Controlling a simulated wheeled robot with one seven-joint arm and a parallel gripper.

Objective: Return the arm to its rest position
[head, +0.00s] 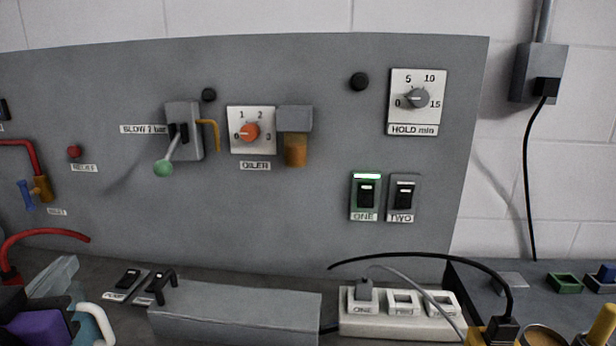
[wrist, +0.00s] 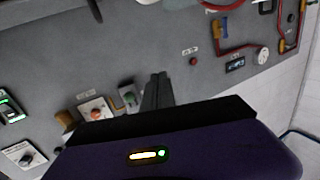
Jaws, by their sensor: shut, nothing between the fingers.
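My gripper (wrist: 158,80) shows in the wrist view, its two dark fingers together with nothing between them. They point toward the grey panel (wrist: 130,45), in front of it; the gap to the panel is hard to judge. The purple gripper body fills the bottom of that view. In the head view a purple and black part at the lower left corner looks like mine; the fingers are not clear there.
The panel carries a green-tipped lever (head: 163,168), an orange oiler dial (head: 250,132), a hold dial (head: 417,98) and two switches, ONE (head: 365,195) lit green and TWO (head: 403,196) unlit. A grey box (head: 235,312) and a socket strip (head: 385,325) with cables lie below.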

